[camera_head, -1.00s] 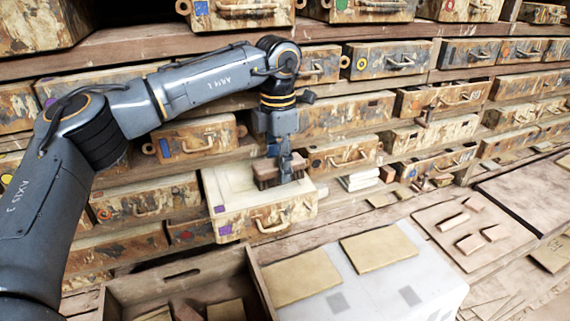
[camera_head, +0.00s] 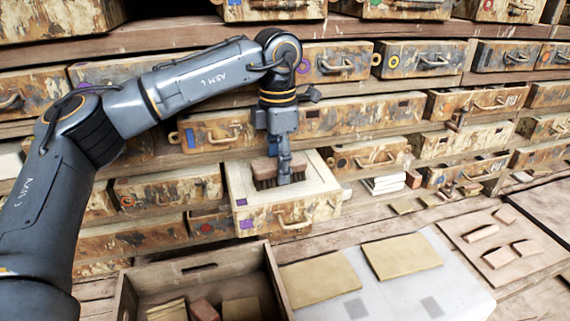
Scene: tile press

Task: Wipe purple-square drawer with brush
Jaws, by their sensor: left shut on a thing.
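The purple-square drawer (camera_head: 290,214) is pulled out from the shelf wall in the middle of the head view. Its front carries a purple square (camera_head: 246,224) and a handle. My left gripper (camera_head: 284,172) is over the drawer and shut on the brush (camera_head: 265,174). The brush has a brown wooden block with dark bristles pointing down. My right gripper is not in view.
A wooden crate (camera_head: 273,278) with blocks stands below the drawer at front. To its right a pale surface (camera_head: 400,290) holds two tan boards (camera_head: 402,257). Closed drawers with coloured marks surround the open one. A board with small blocks (camera_head: 510,225) lies at right.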

